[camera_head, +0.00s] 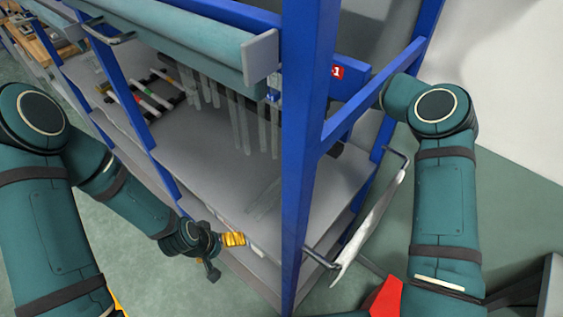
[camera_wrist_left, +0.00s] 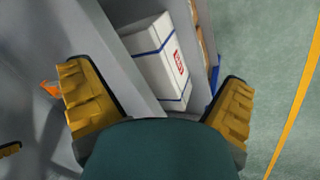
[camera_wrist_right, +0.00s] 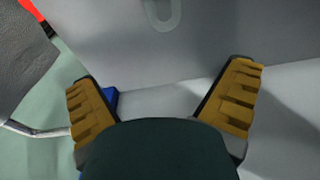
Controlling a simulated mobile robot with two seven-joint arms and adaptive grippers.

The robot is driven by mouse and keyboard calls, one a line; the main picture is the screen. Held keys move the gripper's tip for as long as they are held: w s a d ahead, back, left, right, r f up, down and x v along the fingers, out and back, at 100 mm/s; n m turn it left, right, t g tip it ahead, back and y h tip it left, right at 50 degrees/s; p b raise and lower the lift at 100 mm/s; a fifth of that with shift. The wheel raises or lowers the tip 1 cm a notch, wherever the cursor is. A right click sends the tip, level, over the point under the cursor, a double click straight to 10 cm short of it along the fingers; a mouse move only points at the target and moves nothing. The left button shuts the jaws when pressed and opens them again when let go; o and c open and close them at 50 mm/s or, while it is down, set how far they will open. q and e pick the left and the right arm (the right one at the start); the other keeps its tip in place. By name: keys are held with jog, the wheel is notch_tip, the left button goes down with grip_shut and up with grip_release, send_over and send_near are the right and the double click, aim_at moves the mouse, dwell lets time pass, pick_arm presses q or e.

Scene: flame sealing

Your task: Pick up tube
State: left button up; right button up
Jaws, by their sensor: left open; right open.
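Several pale translucent tubes (camera_head: 240,125) hang in a row under the upper part of the blue-framed workbench. A faint clear strip (camera_head: 265,197), perhaps a tube, lies on the grey shelf below. My left gripper (camera_head: 224,254) is at the shelf's front edge, below and in front of the tubes, open and empty; its spread yellow fingers also show in the left wrist view (camera_wrist_left: 155,75). My right gripper (camera_wrist_right: 160,78) is open and empty, facing a plain grey surface in the right wrist view. It is hidden in the head view.
Blue upright (camera_head: 302,150) stands between my arms. A rack with red, green and white-banded rods (camera_head: 150,100) sits at the shelf's back left. A white box with blue straps (camera_wrist_left: 160,62) shows in the left wrist view.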

jog(key=shift+n+g+y, duration=0.3)
jog(key=shift+g+y, duration=0.3)
jog(key=shift+g, duration=0.1)
jog(key=a+f, duration=0.1)
jog(key=f, duration=0.1)
jog(key=a+f, duration=0.1)
jog(key=f, duration=0.2)
jog(key=s+a+f, duration=0.1)
jog(key=f, duration=0.1)
jog(key=shift+s+a+f, duration=0.1)
jog(key=shift+a+f, duration=0.1)
jog(key=shift+f, duration=0.2)
jog(key=shift+d+f+p, duration=0.1)
jog(key=shift+f+p, duration=0.2)
jog(key=shift+f, duration=2.8)
pick_arm(q)
jog(key=shift+s+d+r+g, duration=0.15)
jog(key=shift+s+d+r, duration=0.2)
jog(key=shift+d, duration=0.15)
jog(key=shift+s+d+r+g, duration=0.15)
jog(key=shift+s+d+r, duration=0.15)
jog(key=shift+d, duration=0.2)
pick_arm(e)
jog(key=c, duration=1.3)
